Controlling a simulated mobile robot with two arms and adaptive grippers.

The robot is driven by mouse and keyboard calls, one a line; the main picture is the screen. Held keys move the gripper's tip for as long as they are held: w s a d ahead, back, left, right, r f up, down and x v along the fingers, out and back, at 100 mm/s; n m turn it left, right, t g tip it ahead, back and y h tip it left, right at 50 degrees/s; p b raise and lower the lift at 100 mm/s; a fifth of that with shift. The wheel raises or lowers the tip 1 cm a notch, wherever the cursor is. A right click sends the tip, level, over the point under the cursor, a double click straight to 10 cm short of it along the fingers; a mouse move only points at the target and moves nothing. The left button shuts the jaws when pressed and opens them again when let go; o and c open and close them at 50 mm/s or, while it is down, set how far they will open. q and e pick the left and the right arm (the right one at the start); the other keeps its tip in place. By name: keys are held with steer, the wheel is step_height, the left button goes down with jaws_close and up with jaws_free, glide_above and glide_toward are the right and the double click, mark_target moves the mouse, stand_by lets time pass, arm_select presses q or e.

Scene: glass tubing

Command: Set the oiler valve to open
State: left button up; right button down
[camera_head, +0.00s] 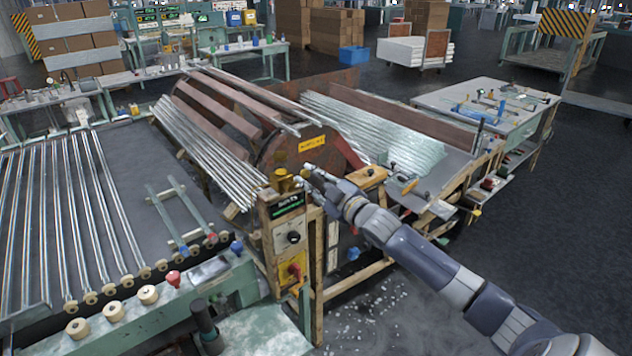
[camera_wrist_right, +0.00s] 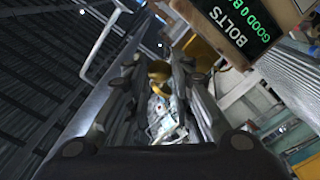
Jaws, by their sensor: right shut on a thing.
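The oiler is a small brass fitting (camera_head: 284,180) on top of the wooden control post, in front of the big rust-brown drum. My right gripper (camera_head: 306,174) reaches it from the right side, at the height of the post's top. In the right wrist view the brass valve part (camera_wrist_right: 158,72) shows between the two fingers of my right gripper (camera_wrist_right: 163,80), which are shut on it. The fingers and the small size hide the exact angle of the valve, so I cannot tell its setting. My left gripper is not in view.
The control post carries a green-lettered display (camera_head: 288,205), a dark knob (camera_head: 293,237) and a red switch on a yellow plate (camera_head: 292,270). Glass tubes lie on the racks left (camera_head: 75,200) and behind. A worktable (camera_head: 480,100) stands at right. Open floor lies at front right.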

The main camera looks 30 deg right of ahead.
steer(key=shift+s+a+r+n, duration=0.1)
steer(key=shift+a+n, duration=0.45)
steer(key=shift+n, duration=0.7)
steer(key=shift+s+a+f+n, duration=0.1)
steer(key=shift+a+n, duration=0.4)
steer(key=shift+n, duration=0.8)
steer(key=shift+a+r+n, duration=0.1)
steer(key=shift+a+n, duration=0.45)
steer(key=shift+n, duration=0.7)
steer(key=c, duration=1.4)
jaws_free()
steer(key=shift+o, duration=1.2)
steer(key=shift+w+a, duration=0.1)
steer(key=shift+r, duration=0.1)
steer(key=shift+r, duration=0.15)
steer(key=s+d, duration=0.1)
steer(key=s, duration=1.1)
